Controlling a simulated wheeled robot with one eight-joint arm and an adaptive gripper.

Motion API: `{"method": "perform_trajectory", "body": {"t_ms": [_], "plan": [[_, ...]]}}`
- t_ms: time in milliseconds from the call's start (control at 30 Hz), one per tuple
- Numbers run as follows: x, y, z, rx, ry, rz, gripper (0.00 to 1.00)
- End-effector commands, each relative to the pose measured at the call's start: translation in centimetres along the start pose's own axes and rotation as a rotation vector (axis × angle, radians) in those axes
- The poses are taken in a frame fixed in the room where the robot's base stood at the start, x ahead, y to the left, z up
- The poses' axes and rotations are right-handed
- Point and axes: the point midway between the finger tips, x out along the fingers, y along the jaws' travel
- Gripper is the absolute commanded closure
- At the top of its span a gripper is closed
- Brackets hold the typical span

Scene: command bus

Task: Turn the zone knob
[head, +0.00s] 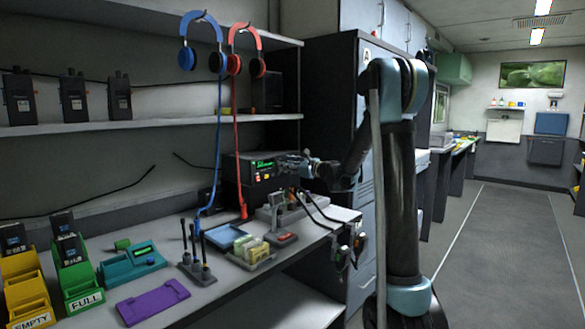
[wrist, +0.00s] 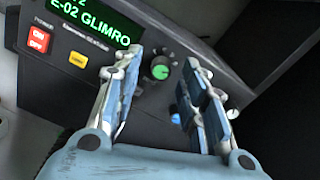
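The black radio unit (head: 232,178) sits on the bench against the wall. In the wrist view its front panel (wrist: 70,82) is close and tilted, with a green display (wrist: 95,17) reading "E-02 GLIMRO". A dark round knob with a green face (wrist: 160,70) shows between my fingers, beyond their tips. A blue knob (wrist: 173,113) lies lower, partly behind the right finger. A pale knob (wrist: 233,113) is at the lower right. Knob labels are too small to read. My gripper (wrist: 163,65) is open and empty, its fingers apart; it also shows at the radio's front in the head view (head: 283,161).
A red switch (wrist: 39,39) and an orange button (wrist: 78,60) sit left of the knobs. Below on the bench are a blue tray (head: 224,236), antennas (head: 195,262) and a purple plate (head: 153,301). Blue (head: 187,58) and red headphones (head: 234,65) hang above, their cords reaching the bench.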

Motion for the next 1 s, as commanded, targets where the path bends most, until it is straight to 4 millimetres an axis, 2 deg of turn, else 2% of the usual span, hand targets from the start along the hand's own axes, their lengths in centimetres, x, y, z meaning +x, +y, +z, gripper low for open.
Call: {"method": "perform_trajectory", "body": {"t_ms": [400, 567, 667, 700, 733, 800, 1000], "plan": [[0.7, 0.0, 0.0, 0.000, 0.000, -0.001, 0.61], [0.6, -0.1, 0.0, 0.000, 0.001, -0.001, 0.98], [0.6, -0.1, 0.0, 0.000, 0.001, -0.001, 1.00], [-2.8, -2.8, -0.9, 0.000, 0.006, -0.018, 1.00], [-1.4, -1.6, -0.6, 0.000, 0.003, -0.008, 1.00], [-0.4, -0.9, -0.3, -0.003, 0.002, -0.006, 1.00], [0.8, -0.2, 0.0, -0.041, 0.001, -0.001, 1.00]]}}
